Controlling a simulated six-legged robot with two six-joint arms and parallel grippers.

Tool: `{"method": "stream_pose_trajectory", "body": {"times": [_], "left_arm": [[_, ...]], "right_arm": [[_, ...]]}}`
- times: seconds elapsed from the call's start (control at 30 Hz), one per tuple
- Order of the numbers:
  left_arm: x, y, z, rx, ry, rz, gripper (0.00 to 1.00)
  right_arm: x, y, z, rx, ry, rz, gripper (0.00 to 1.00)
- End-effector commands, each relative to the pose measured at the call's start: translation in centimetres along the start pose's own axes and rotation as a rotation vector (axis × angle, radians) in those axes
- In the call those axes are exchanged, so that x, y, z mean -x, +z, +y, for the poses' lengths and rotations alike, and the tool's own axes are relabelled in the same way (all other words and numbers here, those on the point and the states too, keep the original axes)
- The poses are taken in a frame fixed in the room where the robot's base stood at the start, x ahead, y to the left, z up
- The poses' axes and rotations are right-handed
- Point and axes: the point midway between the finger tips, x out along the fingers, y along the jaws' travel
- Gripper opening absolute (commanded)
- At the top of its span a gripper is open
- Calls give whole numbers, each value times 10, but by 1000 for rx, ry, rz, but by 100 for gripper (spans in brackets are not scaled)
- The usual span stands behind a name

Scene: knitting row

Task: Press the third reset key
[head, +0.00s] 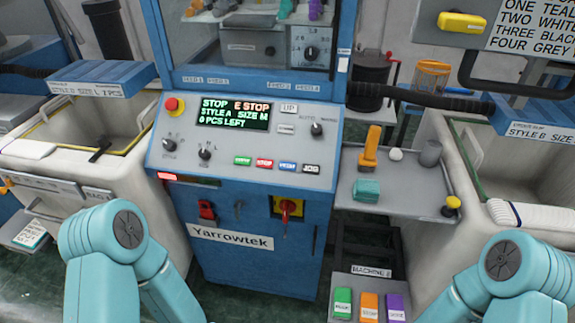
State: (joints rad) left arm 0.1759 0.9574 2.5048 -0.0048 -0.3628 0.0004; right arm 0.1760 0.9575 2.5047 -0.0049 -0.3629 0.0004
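The blue knitting machine stands in front of me with a sloped grey control panel (243,140). The black key reads JOG; the other legends are too small to read surely. The panel's screen (232,113) reads STOP, E STOP, STYLE A SIZE M, 0 PCS LEFT. My teal arms show at the bottom left and right; neither gripper is in view, and nothing of mine touches the panel.
A red emergency stop button (174,106) and dark knobs sit on the panel. A grey shelf (405,190) to the right carries an orange tool (370,148) and a teal piece (367,189). Bins (70,170) flank the machine. A lower box (369,300) has green, orange and purple keys.

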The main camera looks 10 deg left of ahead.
Motion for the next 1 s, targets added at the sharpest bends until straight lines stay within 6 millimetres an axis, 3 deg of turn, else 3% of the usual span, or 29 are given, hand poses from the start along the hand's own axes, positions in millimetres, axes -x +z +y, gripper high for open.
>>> {"method": "stream_pose_trajectory", "body": {"times": [0.03,0.2,0.23,1.0], "left_arm": [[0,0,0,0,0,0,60],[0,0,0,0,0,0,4],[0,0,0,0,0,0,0],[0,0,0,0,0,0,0]], "right_arm": [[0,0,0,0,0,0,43],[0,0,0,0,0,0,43],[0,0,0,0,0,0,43],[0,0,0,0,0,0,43]]}}
